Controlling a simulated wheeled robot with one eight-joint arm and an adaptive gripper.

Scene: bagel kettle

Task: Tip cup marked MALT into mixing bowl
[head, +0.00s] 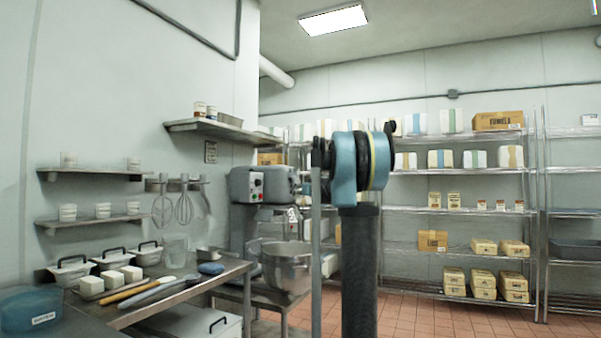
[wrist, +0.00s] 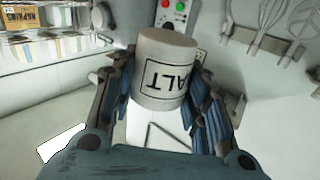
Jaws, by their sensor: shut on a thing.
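The white cup (wrist: 165,80) fills the middle of the wrist view. Its black-framed label shows the letters ALT; the rest of the word is turned out of sight. My gripper (wrist: 163,100) is shut on the cup, with a blue-and-dark finger on each side. In the head view a small white patch with dark marks (head: 292,214), seemingly the cup, shows beside the mixer and above the steel mixing bowl (head: 287,267). My arm hides most of the gripper there. I cannot tell the cup's exact tilt or see inside it. The bowl is not seen in the wrist view.
The grey stand mixer (head: 262,190) rises close behind the bowl; its buttons (wrist: 172,18) show in the wrist view. Whisks (head: 183,207) hang on the left wall. The counter (head: 190,292) at left holds lidded tubs and tools. Shelves of packages stand at the back.

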